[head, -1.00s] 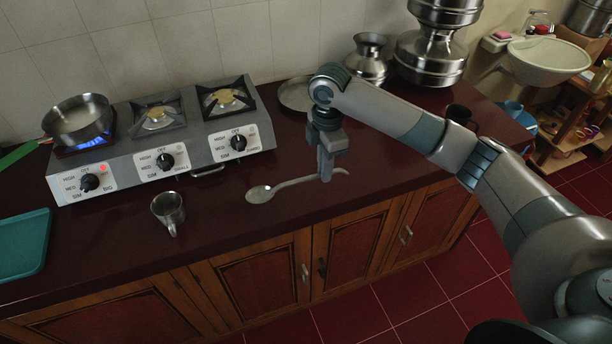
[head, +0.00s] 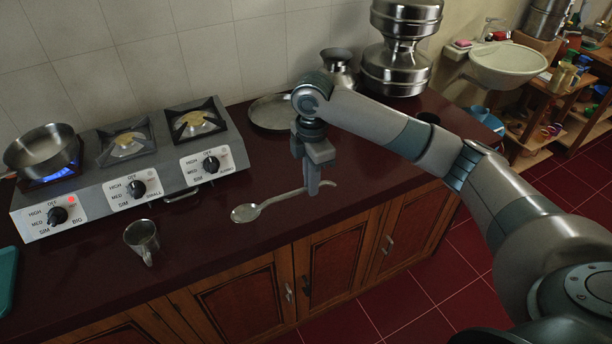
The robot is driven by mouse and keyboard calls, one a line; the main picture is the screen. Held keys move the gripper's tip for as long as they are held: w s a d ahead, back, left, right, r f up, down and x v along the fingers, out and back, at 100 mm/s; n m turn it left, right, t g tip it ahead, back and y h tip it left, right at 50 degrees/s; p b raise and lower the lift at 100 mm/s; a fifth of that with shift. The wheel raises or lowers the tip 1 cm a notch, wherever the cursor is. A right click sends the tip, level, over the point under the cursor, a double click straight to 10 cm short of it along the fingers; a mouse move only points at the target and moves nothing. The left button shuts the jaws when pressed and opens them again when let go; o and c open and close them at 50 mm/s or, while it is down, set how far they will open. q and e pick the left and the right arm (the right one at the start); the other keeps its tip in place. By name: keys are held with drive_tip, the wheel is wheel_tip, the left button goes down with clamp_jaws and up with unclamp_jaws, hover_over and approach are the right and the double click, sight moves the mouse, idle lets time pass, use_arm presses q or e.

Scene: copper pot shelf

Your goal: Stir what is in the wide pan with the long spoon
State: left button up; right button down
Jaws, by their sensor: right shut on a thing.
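The wide steel pan (head: 42,150) sits on the left burner of the stove, over a blue flame. Its inside shows only in part and I cannot make out any contents. The long metal spoon (head: 246,213) has its bowl to the left and its handle running right, near the front of the dark red counter. My right gripper (head: 313,190) points down and is shut on the spoon's handle. I cannot tell whether the spoon touches the counter or hangs just above it. My left gripper is out of view.
A steel cup (head: 143,239) stands in front of the stove (head: 140,182), between spoon and pan. A round plate (head: 268,113) lies behind my right gripper. Steel pots (head: 396,68) stand at the back right. A teal tray (head: 7,278) is at the left edge.

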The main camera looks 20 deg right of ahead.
drive_tip(key=s+a+r+m+b, duration=0.1)
drive_tip(key=s+a+m, duration=0.2)
drive_tip(key=s+m, duration=0.3)
drive_tip(key=s+a+m+b, duration=0.2)
drive_tip(key=s+m, duration=0.5)
drive_tip(key=m, duration=0.5)
drive_tip(key=shift+a+r, duration=0.35)
drive_tip(key=shift+a, duration=0.25)
drive_tip(key=shift+a, duration=0.15)
